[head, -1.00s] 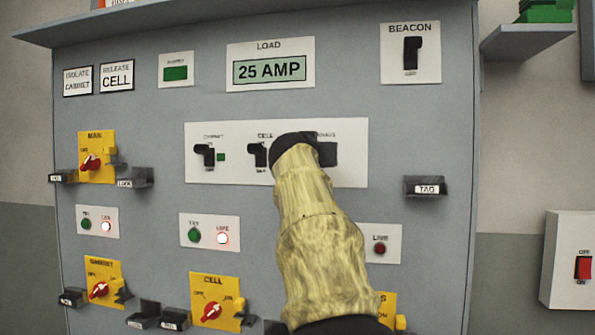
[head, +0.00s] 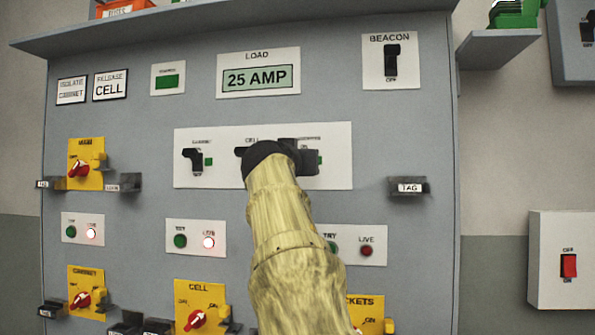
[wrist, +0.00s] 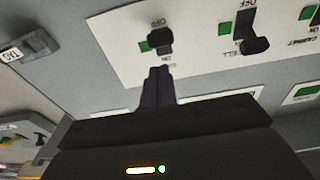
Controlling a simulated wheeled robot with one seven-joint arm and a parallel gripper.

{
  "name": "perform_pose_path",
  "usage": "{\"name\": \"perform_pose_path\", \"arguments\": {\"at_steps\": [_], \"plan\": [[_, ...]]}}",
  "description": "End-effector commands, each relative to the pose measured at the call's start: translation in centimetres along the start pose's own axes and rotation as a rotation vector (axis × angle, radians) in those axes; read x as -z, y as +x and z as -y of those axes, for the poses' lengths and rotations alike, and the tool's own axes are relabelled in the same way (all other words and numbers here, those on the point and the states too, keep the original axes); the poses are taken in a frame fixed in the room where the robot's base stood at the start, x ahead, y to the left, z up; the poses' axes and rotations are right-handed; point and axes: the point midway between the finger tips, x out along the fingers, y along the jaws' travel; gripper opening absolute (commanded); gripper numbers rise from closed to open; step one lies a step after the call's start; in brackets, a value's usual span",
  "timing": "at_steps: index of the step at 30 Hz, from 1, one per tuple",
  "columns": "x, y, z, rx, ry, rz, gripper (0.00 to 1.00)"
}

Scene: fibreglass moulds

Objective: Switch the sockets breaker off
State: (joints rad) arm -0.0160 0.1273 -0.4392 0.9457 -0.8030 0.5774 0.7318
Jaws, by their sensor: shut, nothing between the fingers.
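The sockets breaker (head: 310,167) is the right-hand black lever on the white three-breaker plate (head: 338,170), with a small green square beside it. My arm partly hides it in the head view. In the upside-down wrist view the sockets breaker (wrist: 160,41) has OFF above it and ON below. Its lever is seen nearly end-on, so I cannot tell its position. My gripper (wrist: 158,72) is shut and empty, its fingertips just on the ON side of this lever. I cannot tell whether they touch it.
The cell breaker (wrist: 250,40) and the cabinet breaker (head: 192,160) are close by on the same plate. The load display (head: 258,77) reads 25 AMP. Yellow rotary switches and tag holders (head: 410,187) stick out around the plate. A shelf (head: 497,50) juts out at upper right.

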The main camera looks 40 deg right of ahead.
Motion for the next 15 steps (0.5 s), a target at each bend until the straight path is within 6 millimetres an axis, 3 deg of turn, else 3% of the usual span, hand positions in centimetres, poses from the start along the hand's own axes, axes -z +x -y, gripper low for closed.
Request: {"name": "perform_pose_path", "arguments": {"at_steps": [9,15], "plan": [[-1.2,-3.2,0.2,-0.007,-0.001,-0.001,0.00],[-1.1,-4.0,0.1,-0.012,-0.003,-0.001,0.00]]}}
